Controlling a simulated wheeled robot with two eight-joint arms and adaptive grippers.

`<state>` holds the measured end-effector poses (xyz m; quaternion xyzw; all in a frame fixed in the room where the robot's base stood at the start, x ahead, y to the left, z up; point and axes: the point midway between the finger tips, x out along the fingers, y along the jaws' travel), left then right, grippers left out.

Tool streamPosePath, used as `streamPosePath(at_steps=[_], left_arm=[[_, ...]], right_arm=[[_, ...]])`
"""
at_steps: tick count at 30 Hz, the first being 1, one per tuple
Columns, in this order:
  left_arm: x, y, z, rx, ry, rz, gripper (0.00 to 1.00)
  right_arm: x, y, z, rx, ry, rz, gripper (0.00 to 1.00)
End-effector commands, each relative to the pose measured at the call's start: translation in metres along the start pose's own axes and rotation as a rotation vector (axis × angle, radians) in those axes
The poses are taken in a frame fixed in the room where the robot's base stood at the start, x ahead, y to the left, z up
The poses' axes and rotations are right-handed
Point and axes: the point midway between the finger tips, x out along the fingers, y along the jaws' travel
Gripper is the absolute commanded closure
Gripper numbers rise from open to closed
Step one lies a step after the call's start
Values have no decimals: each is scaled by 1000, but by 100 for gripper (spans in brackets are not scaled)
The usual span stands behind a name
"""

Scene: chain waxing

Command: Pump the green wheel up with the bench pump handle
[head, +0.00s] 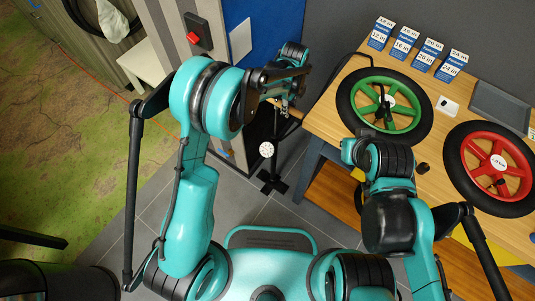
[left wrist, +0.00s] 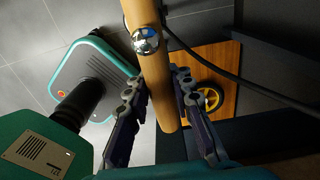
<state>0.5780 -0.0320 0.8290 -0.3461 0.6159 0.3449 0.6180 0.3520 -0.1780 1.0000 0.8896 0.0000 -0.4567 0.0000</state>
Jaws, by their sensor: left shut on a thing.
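The green wheel (head: 407,111) with a black tyre lies flat on the wooden bench. A black hose (head: 373,70) runs over it to a dark fitting near its hub; whether this is joined to the valve I cannot tell. The black floor pump with a round white gauge (head: 266,149) stands upright on the floor left of the bench. My left gripper (head: 284,103) is shut on the pump's wooden handle (head: 293,111). In the left wrist view the handle (left wrist: 154,65) passes between the fingers (left wrist: 158,92). My right arm is over the bench's near edge; its fingers are hidden.
A red wheel (head: 491,168) lies at the right of the bench (head: 325,112). Blue size cards (head: 406,41) stand at the back, near a grey tray (head: 499,106) and a small white device (head: 447,105). A yellow wheel (left wrist: 210,97) sits on the lower shelf.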

Motion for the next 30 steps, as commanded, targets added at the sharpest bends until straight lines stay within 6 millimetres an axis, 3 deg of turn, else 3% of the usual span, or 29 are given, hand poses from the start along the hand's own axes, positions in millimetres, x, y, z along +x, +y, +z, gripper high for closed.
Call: streamPosePath(at_steps=[1,11,15,21,25,30], left_arm=[[21,1,-1,0,1,3,100],[91,2,-1,0,2,5,100],[118,2,-1,0,2,5,100],[153,2,-1,0,2,5,100],[167,2,-1,0,1,5,100],[169,2,0,0,1,3,100]], right_arm=[[13,0,9,0,0,0,100],[54,0,39,0,0,0,100],[63,0,45,0,0,0,100],[58,0,41,0,0,0,100],[58,0,42,0,0,0,100],[58,0,41,0,0,0,100]])
